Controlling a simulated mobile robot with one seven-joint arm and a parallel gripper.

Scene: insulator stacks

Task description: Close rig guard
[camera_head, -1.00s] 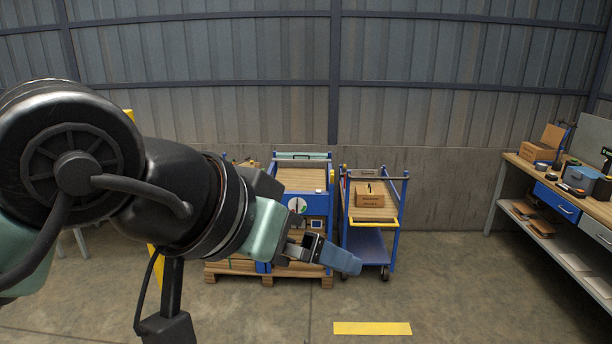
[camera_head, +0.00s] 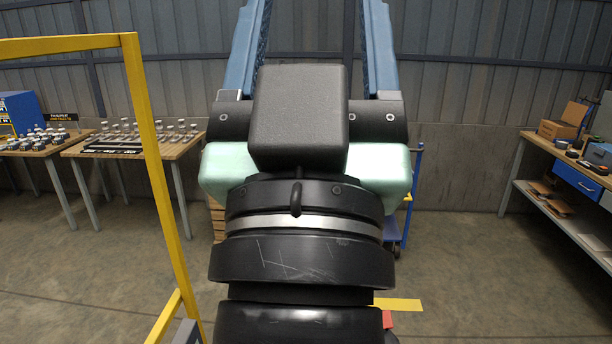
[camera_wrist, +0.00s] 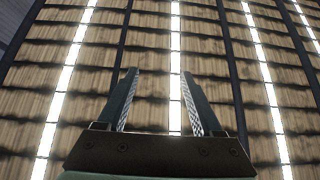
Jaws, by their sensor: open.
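My gripper (camera_head: 317,8) fills the upper middle of the head view, with its two blue fingers spread wide apart and pointing up. Its fingertips run out of the top of that view. In the wrist view my gripper (camera_wrist: 159,74) is open, with nothing between its fingers and only the roof beyond. A yellow upright frame (camera_head: 153,150) stands at the left of the head view, apart from my gripper. It may be part of the rig guard, but I cannot tell. Its left side and lower end are cut off by the picture.
A table with insulator pieces (camera_head: 150,152) and a blue box (camera_head: 22,110) stand at the back left. A workbench (camera_head: 548,180) stands at the right. My arm mostly hides a blue trolley (camera_head: 414,180). Bare floor shows at the right, with a yellow stripe (camera_head: 400,305).

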